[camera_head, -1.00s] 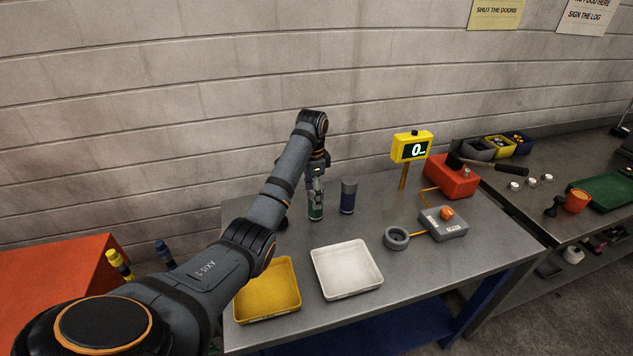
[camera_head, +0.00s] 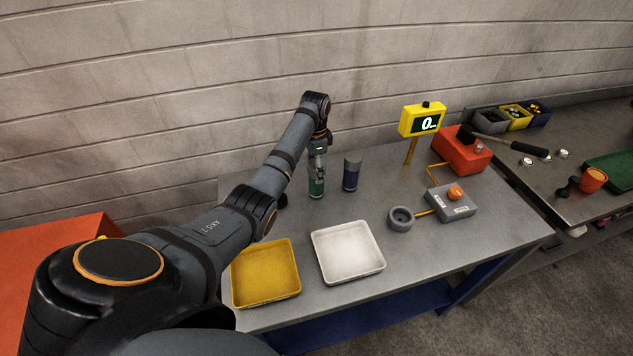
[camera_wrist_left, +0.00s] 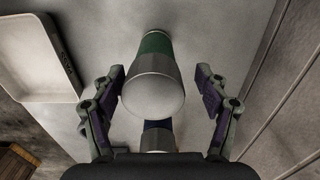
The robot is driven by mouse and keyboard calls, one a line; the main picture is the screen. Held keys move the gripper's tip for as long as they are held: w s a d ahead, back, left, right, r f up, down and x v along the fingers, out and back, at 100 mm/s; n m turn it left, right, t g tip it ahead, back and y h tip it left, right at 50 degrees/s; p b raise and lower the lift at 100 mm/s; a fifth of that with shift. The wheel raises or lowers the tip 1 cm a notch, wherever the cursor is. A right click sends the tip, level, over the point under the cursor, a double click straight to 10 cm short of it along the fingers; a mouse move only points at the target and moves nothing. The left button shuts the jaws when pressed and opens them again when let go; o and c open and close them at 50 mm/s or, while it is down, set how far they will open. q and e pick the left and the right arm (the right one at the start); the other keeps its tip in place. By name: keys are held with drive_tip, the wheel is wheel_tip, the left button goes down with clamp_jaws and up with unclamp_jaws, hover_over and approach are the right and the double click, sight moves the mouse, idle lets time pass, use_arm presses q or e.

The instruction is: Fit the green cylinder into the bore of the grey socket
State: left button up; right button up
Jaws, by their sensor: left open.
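The green cylinder (camera_head: 316,187) stands upright on the metal table, with a grey metal top. In the left wrist view the green cylinder (camera_wrist_left: 155,85) lies between the two spread fingers, with a gap on each side. My left gripper (camera_head: 318,172) is open around its upper part; the wrist view shows the same gripper (camera_wrist_left: 161,92). A blue cylinder (camera_head: 352,174) with a grey top stands just right of it, and its blue body (camera_wrist_left: 158,137) shows partly in the wrist view. The grey socket (camera_head: 400,219), a ring with a dark bore, sits right of the trays. My right gripper is not in view.
A yellow tray (camera_head: 266,296) and a white tray (camera_head: 347,279) lie at the front. A wall closes the back.

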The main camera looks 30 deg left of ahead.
use_arm(q)
drive_tip(key=f, duration=0.1)
drive_tip(key=f+p, duration=0.1)
drive_tip(key=f, duration=0.1)
drive_tip(key=shift+s+d+f, duration=0.2)
drive_tip(key=shift+d+f, duration=0.15)
drive_tip(key=shift+f, duration=0.05)
drive_tip(key=shift+a+f, duration=0.1)
drive_tip(key=shift+f, duration=0.2)
drive_tip(key=c, duration=0.7)
drive_tip(key=shift+w+r, duration=0.1)
clamp_jaws()
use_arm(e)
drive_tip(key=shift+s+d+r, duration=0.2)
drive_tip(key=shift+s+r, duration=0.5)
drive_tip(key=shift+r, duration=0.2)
